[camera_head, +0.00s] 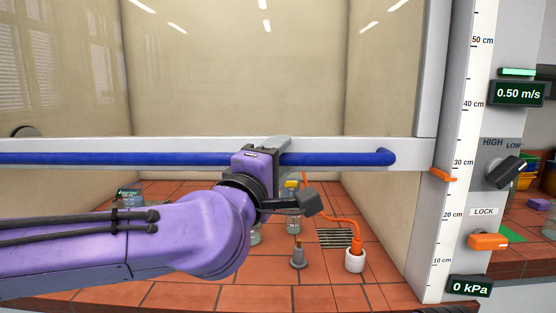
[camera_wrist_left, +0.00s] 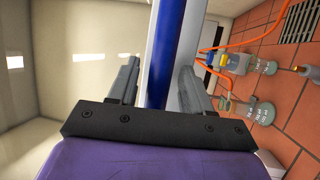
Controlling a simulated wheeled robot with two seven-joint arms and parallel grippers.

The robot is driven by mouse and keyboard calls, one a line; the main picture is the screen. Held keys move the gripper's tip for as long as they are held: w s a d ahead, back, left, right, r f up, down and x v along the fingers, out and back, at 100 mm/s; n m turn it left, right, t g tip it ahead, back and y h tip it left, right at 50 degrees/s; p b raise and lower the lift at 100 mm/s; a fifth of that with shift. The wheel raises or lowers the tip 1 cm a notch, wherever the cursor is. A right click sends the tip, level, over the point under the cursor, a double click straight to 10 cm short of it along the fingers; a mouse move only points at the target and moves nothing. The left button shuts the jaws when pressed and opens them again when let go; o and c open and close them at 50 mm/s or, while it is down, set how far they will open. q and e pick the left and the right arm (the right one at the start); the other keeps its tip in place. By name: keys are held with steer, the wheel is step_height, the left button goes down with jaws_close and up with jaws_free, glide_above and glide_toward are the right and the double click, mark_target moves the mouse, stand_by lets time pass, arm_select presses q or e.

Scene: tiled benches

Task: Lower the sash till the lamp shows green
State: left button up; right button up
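The sash (camera_head: 412,151) is a clear pane with a pale bottom rail and a blue handle bar (camera_head: 340,159). The bar also shows in the left wrist view (camera_wrist_left: 165,60). My left gripper (camera_head: 272,155) is at the bar, one finger on each side of it. The fingers look open, with a gap beside the bar in the wrist view. The lamp (camera_head: 517,72) is a strip glowing green above a display (camera_head: 518,94) reading 0.50 m/s. An orange pointer (camera_head: 443,175) sits just below 30 cm on the scale (camera_head: 456,190). My right gripper is out of view.
An orange LOCK lever (camera_head: 488,241), a HIGH/LOW knob (camera_head: 505,171) and a 0 kPa display (camera_head: 470,286) are at the right. Inside the hood, flasks, a white pot (camera_head: 355,260) with an orange hose and a grey stand (camera_head: 298,258) are on red tiles.

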arm_select(q)
steer(key=b+v, duration=0.1)
steer(key=v, duration=0.9)
steer(key=shift+s+b, duration=0.25)
steer(key=shift+b, duration=0.15)
steer(key=shift+a+f, duration=0.15)
